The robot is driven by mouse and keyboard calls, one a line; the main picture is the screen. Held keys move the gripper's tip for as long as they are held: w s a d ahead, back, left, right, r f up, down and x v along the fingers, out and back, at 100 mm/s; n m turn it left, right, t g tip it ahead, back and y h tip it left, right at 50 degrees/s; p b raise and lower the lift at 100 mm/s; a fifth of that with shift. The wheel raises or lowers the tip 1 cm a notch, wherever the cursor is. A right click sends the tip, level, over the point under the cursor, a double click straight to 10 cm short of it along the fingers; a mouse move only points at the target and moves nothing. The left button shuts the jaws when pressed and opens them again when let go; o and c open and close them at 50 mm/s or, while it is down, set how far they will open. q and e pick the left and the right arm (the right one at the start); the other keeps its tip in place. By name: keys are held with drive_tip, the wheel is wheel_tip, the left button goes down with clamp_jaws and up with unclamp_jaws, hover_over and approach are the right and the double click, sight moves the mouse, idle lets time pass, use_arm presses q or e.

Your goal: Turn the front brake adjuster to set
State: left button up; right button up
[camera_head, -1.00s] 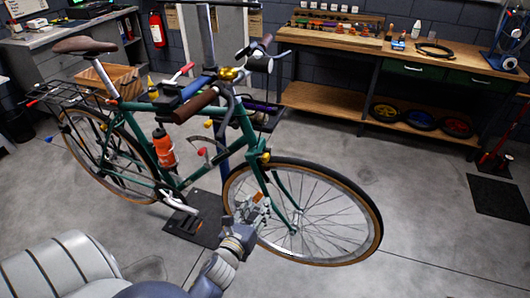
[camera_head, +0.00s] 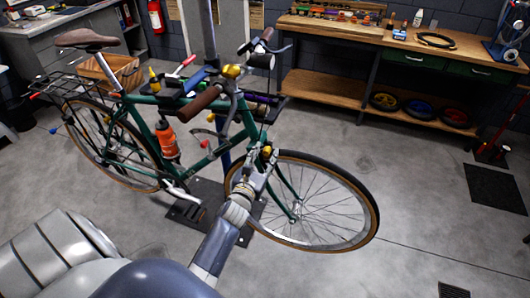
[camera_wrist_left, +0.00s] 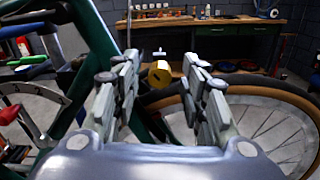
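The green bike (camera_head: 185,103) stands in the middle of the head view, its front wheel (camera_head: 340,240) to the right. A small yellow knob, which looks like the front brake adjuster (camera_wrist_left: 159,74), shows in the left wrist view between and beyond my fingertips. In the head view the gripper partly hides that spot at the top of the fork. My left gripper (camera_head: 262,163) is just in front of the fork top. In the wrist view its two fingers (camera_wrist_left: 161,80) are apart with nothing held; contact with the knob cannot be told. My right gripper is not in view.
The handlebar with brown grips (camera_head: 197,104) and a yellow part (camera_head: 231,71) is above the gripper. An orange bottle (camera_head: 166,141) is on the frame. A wooden workbench (camera_head: 345,34) stands behind.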

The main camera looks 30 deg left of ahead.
use_arm(q)
drive_tip(key=shift+w+a, duration=0.1)
drive_tip(key=shift+w, duration=0.25)
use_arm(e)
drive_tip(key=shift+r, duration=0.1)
use_arm(q)
clamp_jaws()
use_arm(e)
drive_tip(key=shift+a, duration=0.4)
use_arm(q)
drive_tip(key=shift+n, duration=0.3)
